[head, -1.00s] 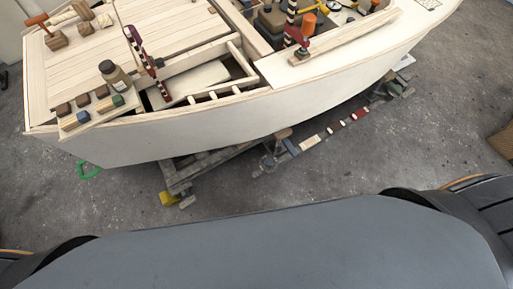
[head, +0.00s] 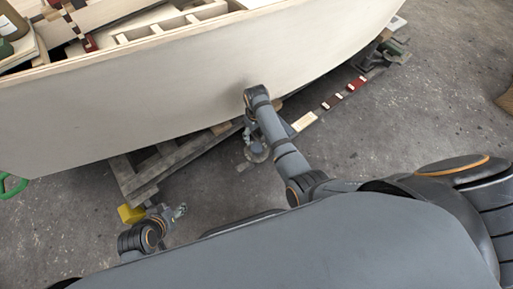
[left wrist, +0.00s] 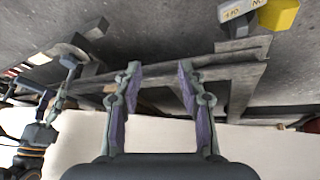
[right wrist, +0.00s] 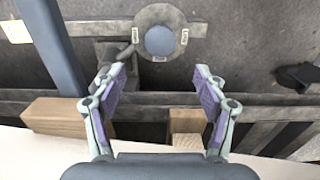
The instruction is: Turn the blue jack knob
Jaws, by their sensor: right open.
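The jack's round grey plate (right wrist: 141,24) shows in the right wrist view, with the blue knob (right wrist: 160,41) at its middle and small white labels on its rim. My right gripper (right wrist: 160,72) is open and empty, with the knob just beyond and between its fingertips, apart from them. In the head view the jack (head: 256,153) stands on the floor below the hull, beside my right forearm. My left gripper (left wrist: 156,68) is open and empty over the wooden cradle beams; in the head view it (head: 180,212) is low at the left, near a yellow block.
The pale hull side (head: 150,100) curves above the work area. Wooden cradle beams (head: 150,175) lie under it. A yellow block (head: 130,213) sits at the cradle's foot. Red and white pieces (head: 345,93) lie along the floor at right. Open concrete floor (head: 60,225) lies at left.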

